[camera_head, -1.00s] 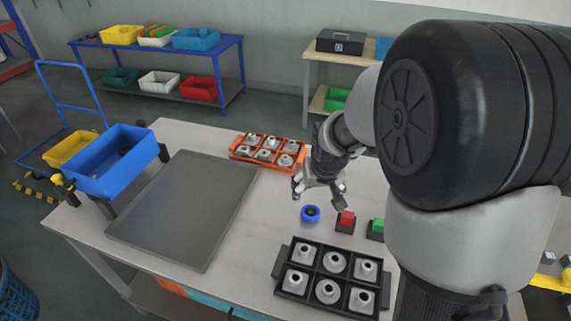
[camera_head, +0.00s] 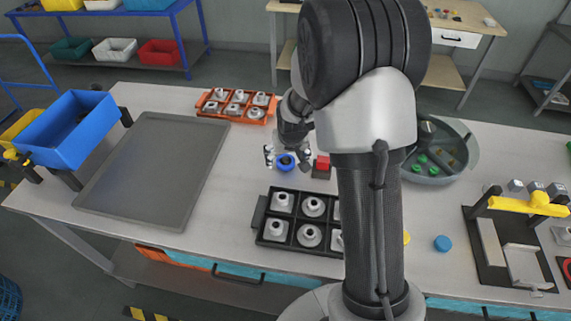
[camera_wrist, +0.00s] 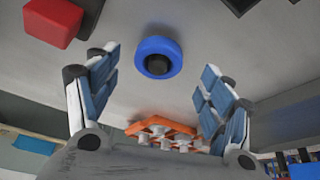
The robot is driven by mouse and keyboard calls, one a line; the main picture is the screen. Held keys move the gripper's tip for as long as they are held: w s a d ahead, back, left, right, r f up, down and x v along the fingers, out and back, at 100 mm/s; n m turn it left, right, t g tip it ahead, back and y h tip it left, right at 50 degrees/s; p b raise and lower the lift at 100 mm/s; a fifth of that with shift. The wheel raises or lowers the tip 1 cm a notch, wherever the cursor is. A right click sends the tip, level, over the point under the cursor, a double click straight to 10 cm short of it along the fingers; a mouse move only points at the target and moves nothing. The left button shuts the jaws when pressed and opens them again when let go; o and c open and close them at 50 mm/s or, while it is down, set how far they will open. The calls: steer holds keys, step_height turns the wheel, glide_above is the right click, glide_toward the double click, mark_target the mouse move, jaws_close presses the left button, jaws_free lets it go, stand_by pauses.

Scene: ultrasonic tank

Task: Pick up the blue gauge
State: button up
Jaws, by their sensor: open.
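The blue gauge (camera_head: 285,162) is a small blue ring with a dark centre, lying on the light table. In the wrist view the gauge (camera_wrist: 158,57) sits at the top centre, ahead of and between the spread fingers. My gripper (camera_head: 287,158) is open and empty. In the head view its fingertips lie to either side of the gauge. In the wrist view my gripper (camera_wrist: 162,80) shows both padded fingers apart from the gauge, with clear table around it.
A red block (camera_head: 322,163) on a dark base stands just right of the gauge. A black tray (camera_head: 262,240) with metal parts is in front, and an orange tray (camera_head: 203,104) behind. A round grey bin (camera_head: 462,165) stands right.

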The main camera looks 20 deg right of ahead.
mark_target(286, 160)
steer(key=x, duration=0.3)
steer(key=shift+d+f+b, duration=0.1)
steer(key=shift+f+b, duration=0.1)
steer(key=shift+b, duration=0.2)
steer(key=shift+r, duration=0.1)
steer(key=c, duration=1.3)
